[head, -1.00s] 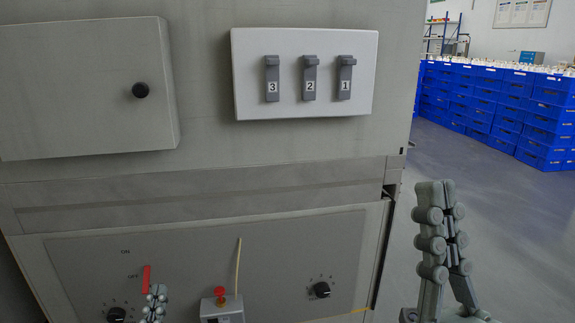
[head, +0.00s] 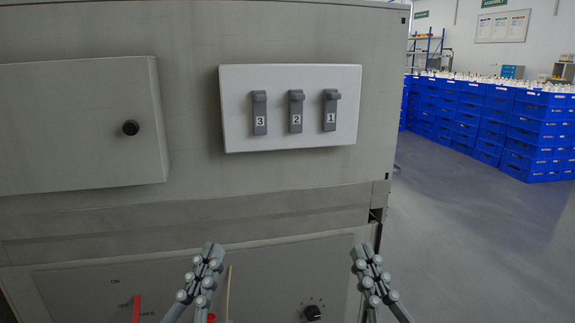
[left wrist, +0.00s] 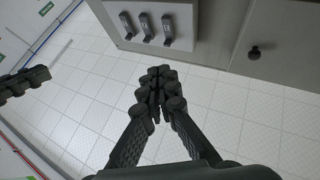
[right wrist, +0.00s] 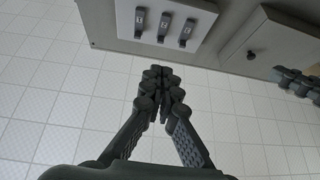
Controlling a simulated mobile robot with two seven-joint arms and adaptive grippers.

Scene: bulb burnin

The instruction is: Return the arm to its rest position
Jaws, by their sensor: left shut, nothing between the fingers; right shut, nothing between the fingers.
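My left gripper (head: 211,262) is shut and empty, low in the head view in front of the lower cabinet panel. It also shows in the left wrist view (left wrist: 161,76), fingertips together. My right gripper (head: 362,258) is shut and empty, near the cabinet's right edge in the head view. In the right wrist view (right wrist: 158,76) its fingertips meet with nothing between them. Both grippers point upward and touch nothing that I can see. The cabinet (head: 190,215) stands in front of me.
A white switch box (head: 280,140) with three grey levers is on the cabinet. A closed door with a black knob (head: 130,127) is to its left. A red lever (head: 137,308) and a dial (head: 313,312) are below. Blue crates (head: 535,135) stand right, beyond open floor.

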